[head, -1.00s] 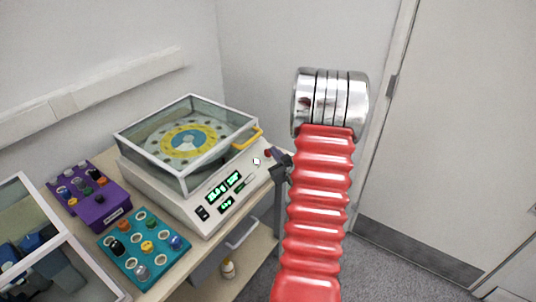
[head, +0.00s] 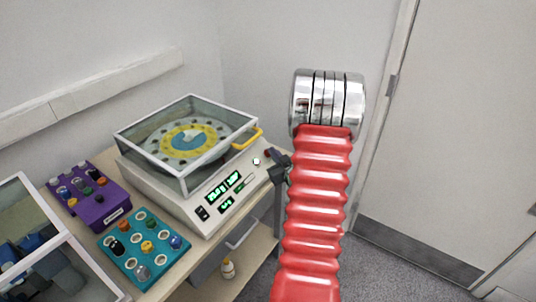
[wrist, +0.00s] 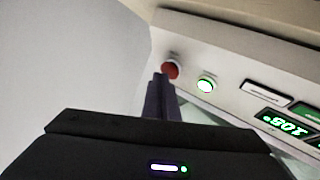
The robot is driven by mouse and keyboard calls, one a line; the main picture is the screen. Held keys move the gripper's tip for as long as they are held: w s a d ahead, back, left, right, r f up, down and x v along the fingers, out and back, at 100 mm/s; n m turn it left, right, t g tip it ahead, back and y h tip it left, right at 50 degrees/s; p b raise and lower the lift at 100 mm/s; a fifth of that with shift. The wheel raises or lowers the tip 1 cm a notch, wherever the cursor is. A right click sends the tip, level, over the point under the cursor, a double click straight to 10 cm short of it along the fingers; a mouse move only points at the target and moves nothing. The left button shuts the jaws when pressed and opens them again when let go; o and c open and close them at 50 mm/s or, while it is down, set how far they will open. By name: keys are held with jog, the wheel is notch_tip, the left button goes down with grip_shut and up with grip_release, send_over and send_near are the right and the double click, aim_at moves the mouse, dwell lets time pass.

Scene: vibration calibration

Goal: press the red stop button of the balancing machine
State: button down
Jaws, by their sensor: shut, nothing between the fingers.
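The balancing machine (head: 188,205) stands on the bench with its clear lid down over a yellow and blue disc. Its red stop button (head: 268,153) is at the right end of the sloped front panel and shows plainly in the wrist view (wrist: 171,70). My gripper (head: 273,160) is shut and empty, right at the button. In the wrist view, its closed fingertips (wrist: 160,77) overlap the button's lower left edge. I cannot tell whether they touch it.
A green-lit round button (wrist: 206,86) sits just beside the red one. The panel has lit green displays (head: 225,190). The lid has a yellow handle (head: 248,139). A purple box (head: 107,217) and a teal tray (head: 122,258) stand to the left.

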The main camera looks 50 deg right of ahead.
jog(key=shift+w+f, duration=0.1)
jog(key=shift+f, duration=0.05)
dwell(0.6)
jog(key=shift+s+r, duration=0.5)
jog(key=shift+r, duration=0.1)
jog(key=s+r, duration=0.1)
jog(key=r, duration=0.1)
jog(key=s+r, duration=0.1)
jog(key=s, duration=0.1)
jog(key=shift+s+d+r, duration=0.2)
jog(key=shift+r, duration=0.15)
dwell(0.3)
dwell(0.8)
